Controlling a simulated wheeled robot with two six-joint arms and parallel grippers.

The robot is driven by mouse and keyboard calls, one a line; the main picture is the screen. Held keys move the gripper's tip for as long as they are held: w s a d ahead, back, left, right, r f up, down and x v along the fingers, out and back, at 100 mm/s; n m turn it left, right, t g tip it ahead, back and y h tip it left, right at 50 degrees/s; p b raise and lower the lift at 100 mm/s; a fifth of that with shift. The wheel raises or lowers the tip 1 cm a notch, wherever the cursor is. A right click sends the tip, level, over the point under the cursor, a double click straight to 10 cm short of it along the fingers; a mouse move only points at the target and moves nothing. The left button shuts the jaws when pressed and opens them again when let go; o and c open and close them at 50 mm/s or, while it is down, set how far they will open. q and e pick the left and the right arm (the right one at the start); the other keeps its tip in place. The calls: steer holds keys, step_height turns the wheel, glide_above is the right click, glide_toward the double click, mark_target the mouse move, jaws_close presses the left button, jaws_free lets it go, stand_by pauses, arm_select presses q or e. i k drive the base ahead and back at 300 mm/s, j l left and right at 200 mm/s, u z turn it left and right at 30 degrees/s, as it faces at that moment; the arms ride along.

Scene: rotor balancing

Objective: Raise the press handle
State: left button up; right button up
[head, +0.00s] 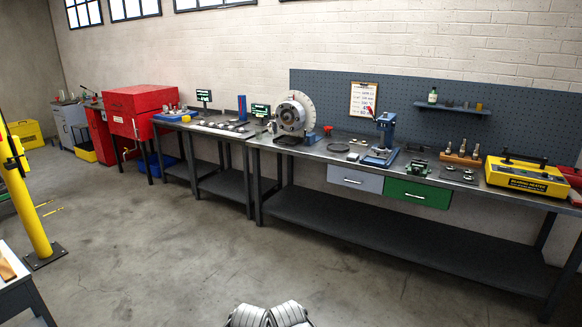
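The press (384,135) is a small blue bench press standing on the long workbench (330,151), right of the middle in the head view. Its handle (370,110) has a red end and shows at the upper left of the press, near the white notice on the pegboard. The handle is small here, and its exact angle is hard to tell. Neither of my grippers is in view. Only pale rounded parts, which look like mine, show at the bottom edge, far from the press.
A rotor machine (292,115) stands left of the press. A yellow bearing heater (527,176) sits at the bench's right end. A grey drawer (354,180) and a green drawer (418,193) are under the bench. A yellow post (28,200) stands at left. The floor before the bench is clear.

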mark_target(369, 108)
steer(key=i+z, duration=0.1)
steer(key=i, duration=0.55)
steer(key=i+j+z, duration=0.1)
steer(key=i, duration=0.55)
steer(key=i+j+z, duration=0.1)
steer(key=i, duration=0.55)
steer(key=i+j+z, duration=0.45)
steer(key=i, duration=0.2)
steer(key=i+j+z, duration=0.45)
steer(key=i, duration=0.15)
